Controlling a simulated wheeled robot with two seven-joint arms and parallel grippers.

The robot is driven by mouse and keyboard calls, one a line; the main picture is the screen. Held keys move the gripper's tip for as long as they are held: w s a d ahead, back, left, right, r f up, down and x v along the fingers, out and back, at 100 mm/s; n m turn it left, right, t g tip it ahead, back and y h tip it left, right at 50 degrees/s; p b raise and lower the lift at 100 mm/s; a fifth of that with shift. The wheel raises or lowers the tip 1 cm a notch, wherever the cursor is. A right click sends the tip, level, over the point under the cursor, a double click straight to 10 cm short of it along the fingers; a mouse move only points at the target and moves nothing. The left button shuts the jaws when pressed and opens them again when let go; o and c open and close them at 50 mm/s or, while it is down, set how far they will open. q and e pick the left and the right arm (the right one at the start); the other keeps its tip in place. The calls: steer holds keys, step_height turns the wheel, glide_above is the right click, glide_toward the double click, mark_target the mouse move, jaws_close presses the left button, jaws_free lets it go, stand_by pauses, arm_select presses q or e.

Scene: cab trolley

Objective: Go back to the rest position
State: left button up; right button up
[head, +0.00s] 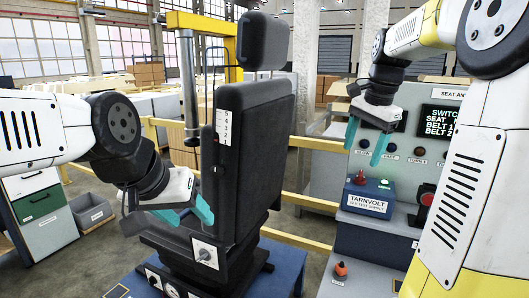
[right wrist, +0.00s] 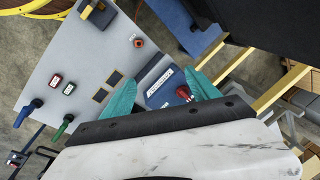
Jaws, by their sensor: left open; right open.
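My left gripper (head: 188,213) has teal fingers that stand apart, with nothing seen between them. It is low beside the black seat (head: 255,150), in front of its left side in the head view. My right gripper (head: 365,143) hangs fingers down at the right, in front of the control console, open and empty. In the right wrist view its teal fingers (right wrist: 165,95) are spread wide, and the blue Tarnvolt box (right wrist: 165,88) shows between them, further off. I cannot tell whether the left fingers touch the seat.
The blue Tarnvolt box (head: 368,197) with a red knob stands on the console's ledge. A black display (head: 437,121) is on the console panel. Yellow rails (head: 300,245) run behind the seat. A grey bin (head: 94,214) is on the floor at left.

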steer(key=s+a+f+n+t, duration=0.1)
steer(key=s+a+f+n, duration=0.1)
steer(key=s, duration=0.4)
steer(key=s+a+f+n+t, duration=0.1)
steer(key=s+a+f+n, duration=0.1)
steer(key=s+a+n, duration=0.3)
steer(key=s+a+f+n+t+y, duration=0.1)
steer(key=s+a+n, duration=0.3)
steer(key=s, duration=0.5)
steer(key=shift+f+n+t, duration=0.4)
steer(key=shift+f+n, duration=0.1)
steer(key=shift+f, duration=0.2)
